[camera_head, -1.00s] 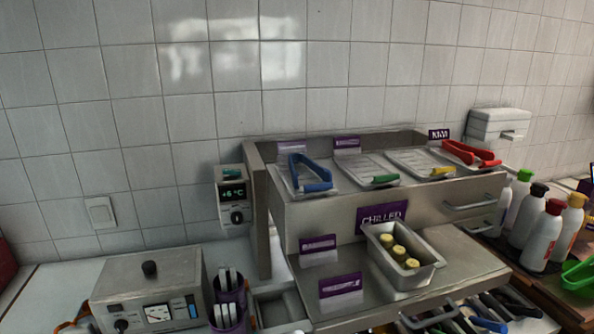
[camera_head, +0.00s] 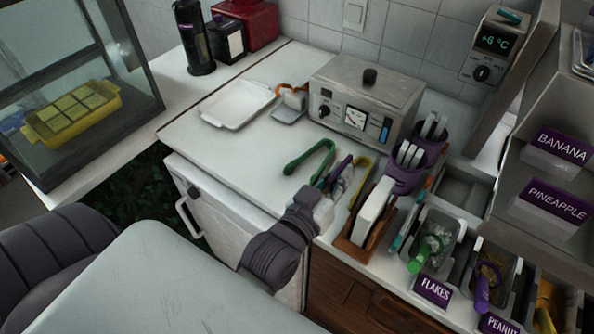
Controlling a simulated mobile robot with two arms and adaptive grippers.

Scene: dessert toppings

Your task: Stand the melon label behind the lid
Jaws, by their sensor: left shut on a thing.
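My left gripper (camera_head: 341,182) is low over the white counter, between green tongs (camera_head: 308,160) and yellow tongs (camera_head: 361,183). It is shut on a small purple label (camera_head: 339,169), seen nearly edge-on and partly hidden by the fingers. Its text cannot be read, so I cannot confirm that it is the melon one. Of the upper shelf with lids, only a corner (camera_head: 586,62) shows at the top right edge; which lid is meant cannot be told. My right gripper is out of view.
A metal control box (camera_head: 367,95) stands behind the gripper. A white board in a wooden stand (camera_head: 372,212), purple cups (camera_head: 408,170) and topping tubs (camera_head: 436,243) crowd its right. A white tray (camera_head: 237,103) lies at the left. BANANA (camera_head: 563,146) and PINEAPPLE (camera_head: 556,200) labels stand on the right shelf.

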